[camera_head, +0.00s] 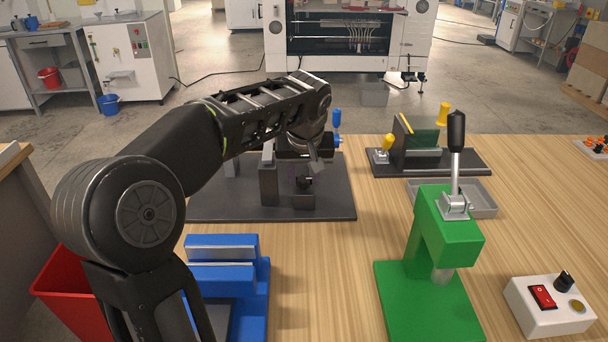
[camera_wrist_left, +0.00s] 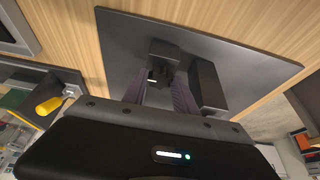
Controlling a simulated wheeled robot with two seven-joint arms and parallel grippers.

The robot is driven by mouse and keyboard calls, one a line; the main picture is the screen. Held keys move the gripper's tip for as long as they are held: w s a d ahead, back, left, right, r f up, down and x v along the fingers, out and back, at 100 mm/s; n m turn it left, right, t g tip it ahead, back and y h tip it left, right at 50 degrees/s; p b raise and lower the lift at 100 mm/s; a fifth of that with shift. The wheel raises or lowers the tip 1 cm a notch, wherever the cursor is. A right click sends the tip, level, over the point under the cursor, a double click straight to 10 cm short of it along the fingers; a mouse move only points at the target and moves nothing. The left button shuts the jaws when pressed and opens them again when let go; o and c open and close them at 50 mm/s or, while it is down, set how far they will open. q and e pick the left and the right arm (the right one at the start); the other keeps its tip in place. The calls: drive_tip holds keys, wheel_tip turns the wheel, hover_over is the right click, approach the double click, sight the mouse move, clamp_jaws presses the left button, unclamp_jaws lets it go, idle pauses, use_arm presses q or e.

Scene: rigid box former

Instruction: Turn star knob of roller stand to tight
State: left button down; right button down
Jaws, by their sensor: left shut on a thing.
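The roller stand has a dark flat base plate (camera_head: 230,200) with dark upright blocks (camera_head: 268,186) near the middle of the table. My left arm reaches over it from the left. My left gripper (camera_head: 303,173) points down at the stand and is shut on a small dark part, which I take to be the star knob. In the left wrist view the gripper's purplish fingers (camera_wrist_left: 163,93) close around this part beside a dark block (camera_wrist_left: 207,86). The knob's shape and its turn position are mostly hidden by the fingers. My right gripper is not in view.
A green lever press (camera_head: 445,230) stands front right, with a white switch box (camera_head: 545,308) beside it. A blue fixture (camera_head: 262,285) is at front left. A yellow-handled fixture (camera_head: 470,160) and a grey tray (camera_head: 483,198) lie right of the stand. Bare wood lies between the fixtures.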

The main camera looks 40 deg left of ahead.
use_arm(q)
drive_tip(key=shift+m, duration=0.4)
drive_tip(key=m, duration=0.1)
drive_tip(key=m+t+h+p, duration=0.1)
drive_tip(key=m, duration=0.1)
drive_tip(key=shift+s+a+r, duration=0.1)
drive_tip(key=shift+a, duration=0.1)
drive_tip(key=m+h, duration=0.1)
drive_tip(key=m, duration=0.1)
drive_tip(key=m+h+p, duration=0.1)
drive_tip(key=m, duration=0.1)
drive_tip(key=shift+a+m, duration=0.2)
drive_tip(key=shift+m, duration=0.2)
drive_tip(key=m+h, duration=0.1)
drive_tip(key=m, duration=0.1)
drive_tip(key=m+p, duration=0.1)
drive_tip(key=m, duration=0.1)
drive_tip(key=shift+a+m+h, duration=0.2)
drive_tip(key=shift+m+h, duration=0.1)
drive_tip(key=shift+h, duration=0.1)
drive_tip(key=m+p, duration=0.1)
drive_tip(key=m, duration=0.1)
drive_tip(key=m+g+h, duration=0.1)
drive_tip(key=m, duration=0.1)
drive_tip(key=shift+a+m+g+p, duration=0.15)
drive_tip(key=shift+m+g+p, duration=0.15)
drive_tip(key=shift+p, duration=0.05)
drive_tip(key=c, duration=1)
unclamp_jaws()
drive_tip(key=shift+h, duration=0.3)
